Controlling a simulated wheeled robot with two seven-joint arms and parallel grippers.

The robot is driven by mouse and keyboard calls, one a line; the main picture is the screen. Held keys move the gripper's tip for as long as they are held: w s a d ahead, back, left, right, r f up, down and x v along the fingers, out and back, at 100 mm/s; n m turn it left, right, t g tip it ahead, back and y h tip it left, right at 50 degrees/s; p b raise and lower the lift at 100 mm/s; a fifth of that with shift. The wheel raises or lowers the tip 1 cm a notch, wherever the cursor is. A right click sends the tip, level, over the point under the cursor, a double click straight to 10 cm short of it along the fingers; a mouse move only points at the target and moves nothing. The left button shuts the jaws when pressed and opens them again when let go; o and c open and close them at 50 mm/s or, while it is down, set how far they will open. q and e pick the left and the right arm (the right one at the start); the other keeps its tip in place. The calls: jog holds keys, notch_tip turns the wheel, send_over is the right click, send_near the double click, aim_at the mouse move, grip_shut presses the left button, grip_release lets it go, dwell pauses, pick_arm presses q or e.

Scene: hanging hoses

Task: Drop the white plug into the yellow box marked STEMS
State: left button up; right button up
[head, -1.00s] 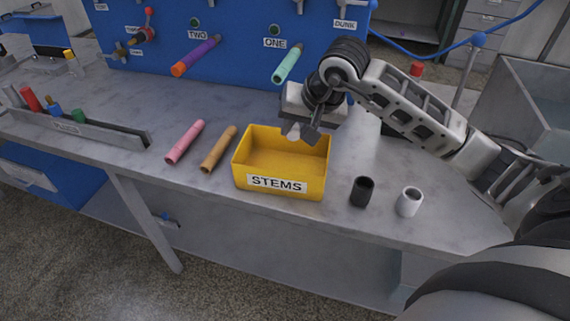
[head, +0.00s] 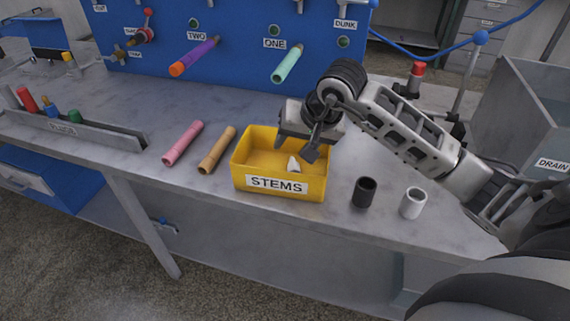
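The white plug (head: 293,163) shows inside the yellow box marked STEMS (head: 276,184), below my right gripper's fingers. It looks tilted; I cannot tell if it rests on the box floor or is still falling. My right gripper (head: 297,145) is over the back right part of the box, with its fingers spread and apart from the plug. My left gripper is not in view.
A pink tube (head: 183,143) and a tan tube (head: 217,150) lie left of the box. A black cup (head: 364,192) and a white cup (head: 412,203) stand to its right. The blue panel (head: 240,70) with hanging hoses rises behind. A grey tray (head: 90,133) is at left.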

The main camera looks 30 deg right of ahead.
jog(key=v, duration=1.6)
jog(key=shift+b, duration=0.45)
jog(key=shift+d, duration=0.1)
